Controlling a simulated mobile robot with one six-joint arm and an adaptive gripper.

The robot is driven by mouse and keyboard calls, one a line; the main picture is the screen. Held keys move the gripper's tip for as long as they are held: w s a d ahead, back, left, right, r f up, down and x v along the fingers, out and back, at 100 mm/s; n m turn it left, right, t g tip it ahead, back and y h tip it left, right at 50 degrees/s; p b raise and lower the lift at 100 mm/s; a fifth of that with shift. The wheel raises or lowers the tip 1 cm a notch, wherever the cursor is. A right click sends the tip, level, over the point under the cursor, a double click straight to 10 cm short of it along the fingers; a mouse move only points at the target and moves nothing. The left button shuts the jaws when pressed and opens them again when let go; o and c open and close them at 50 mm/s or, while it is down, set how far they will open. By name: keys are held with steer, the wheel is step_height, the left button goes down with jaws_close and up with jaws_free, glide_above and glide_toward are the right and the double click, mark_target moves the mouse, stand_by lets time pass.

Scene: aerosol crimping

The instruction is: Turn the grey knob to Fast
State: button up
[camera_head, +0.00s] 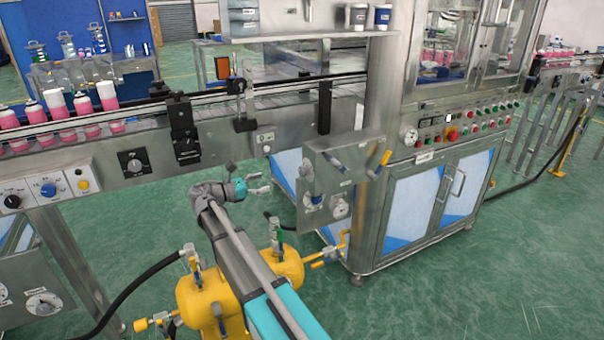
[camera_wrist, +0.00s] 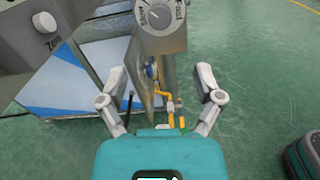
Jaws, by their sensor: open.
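The grey knob (camera_wrist: 159,17) shows at the top middle of the wrist view, on a grey metal box with a dial marked Slow on the left and Fast on the right. Its exact pointer setting is hard to read. In the head view, what looks like the same knob (camera_head: 307,169) is small, on the left side of the steel control box (camera_head: 345,165). My gripper (camera_head: 266,184) is open and empty, left of that box and apart from the knob. In the wrist view, my gripper (camera_wrist: 162,84) has its fingers spread, with the knob beyond and above them.
A blue-handled valve (camera_wrist: 151,71) and yellow pipes (camera_wrist: 166,96) are below the knob. A yellow tank (camera_head: 200,298) stands under my arm. The conveyor (camera_head: 110,150) runs behind.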

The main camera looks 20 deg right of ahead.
mark_target(300, 172)
steer(key=d, duration=1.3)
steer(key=shift+w+d, duration=0.2)
steer(key=shift+d, duration=0.2)
